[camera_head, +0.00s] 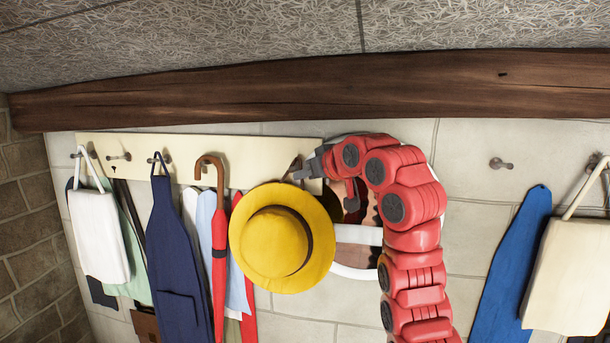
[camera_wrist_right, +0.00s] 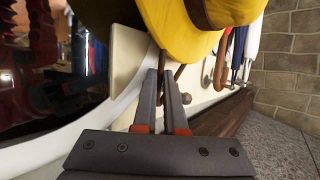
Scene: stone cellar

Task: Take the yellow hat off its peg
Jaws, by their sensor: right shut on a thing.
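The yellow hat (camera_head: 268,243) has a wide brim and a dark band, and hangs in front of the pale peg board (camera_head: 137,146). My right gripper (camera_head: 298,174) reaches in from the right at the hat's upper right edge. The exact grip spot is small and partly hidden. The hat's own peg cannot be made out clearly, so I cannot tell whether the hat still bears on it. My left gripper is out of view.
A red umbrella (camera_head: 218,265) with a brown handle and a navy apron (camera_head: 175,255) hang left of the hat. A white-framed mirror (camera_head: 352,235) is behind my right arm. A bare peg (camera_head: 500,163) is further right. A wooden beam (camera_head: 300,90) runs above.

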